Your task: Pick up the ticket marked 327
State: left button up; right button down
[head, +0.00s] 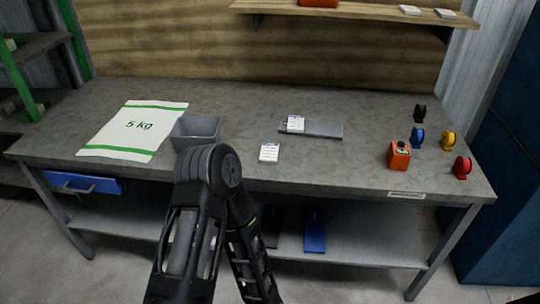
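A small white ticket (269,152) with printed lines lies near the front edge of the table, right of my arm. A second white ticket (295,123) lies farther back on the left end of a flat grey plate (325,130). The print on both is too small to read, so I cannot tell which is marked 327. One of my arms rises from the bottom centre and bends back down in front of the table edge. Neither gripper shows in the head view.
An orange device (399,155) and several coloured rolls (462,167) stand at the right. A wooden shelf (360,12) hangs above. The table's right-centre is clear.

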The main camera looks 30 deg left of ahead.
aim_at(269, 153)
jog(key=i+l, duration=0.15)
jog(key=i, duration=0.25)
jog(key=i+l, duration=0.1)
jog(key=i, duration=0.3)
jog(key=i+l+u, duration=0.1)
jog(key=i, duration=0.25)
jog(key=u, duration=1.55)
jog(key=z, duration=2.25)
jog(key=k+j, duration=1.1)
jog(key=j, duration=0.1)
